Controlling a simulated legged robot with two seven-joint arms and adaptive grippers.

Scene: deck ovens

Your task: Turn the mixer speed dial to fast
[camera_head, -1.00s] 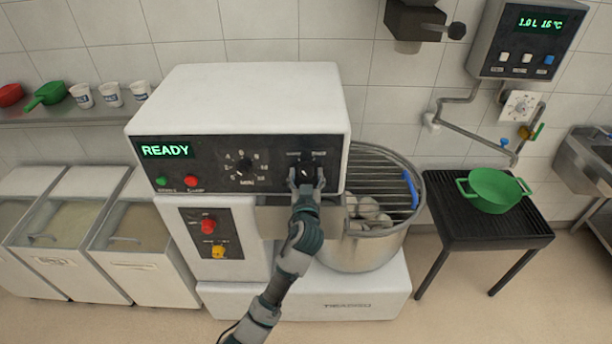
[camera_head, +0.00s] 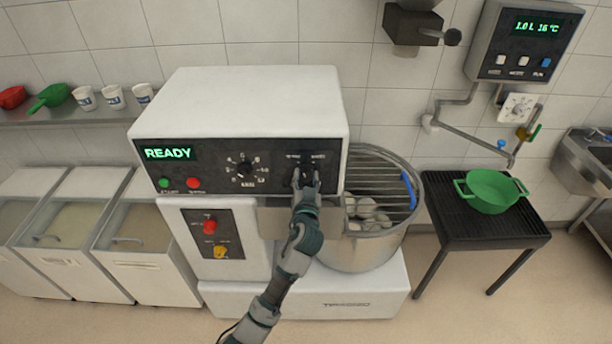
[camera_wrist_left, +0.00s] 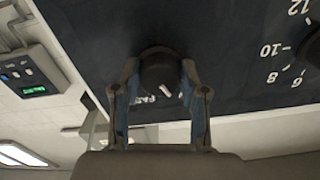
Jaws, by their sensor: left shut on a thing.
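The mixer speed dial (camera_wrist_left: 160,72) is a dark round knob with a white pointer mark on the mixer's black panel. In the left wrist view its mark slants toward the panel's lower edge, near a partly hidden label that starts "FAS". My left gripper (camera_head: 306,180) is at the dial in the head view and covers most of it. In the wrist view the two fingers of my left gripper (camera_wrist_left: 160,85) are closed around the dial's sides. The mixer (camera_head: 240,105) shows a green READY display (camera_head: 167,153). My right gripper is not in view.
A larger numbered dial (camera_head: 245,170) sits left of the speed dial. Green (camera_head: 164,183) and red (camera_head: 194,183) buttons are farther left. The mixer bowl (camera_head: 365,250), under a wire guard, stands right of my forearm. A green pan (camera_head: 492,191) sits on a black stand.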

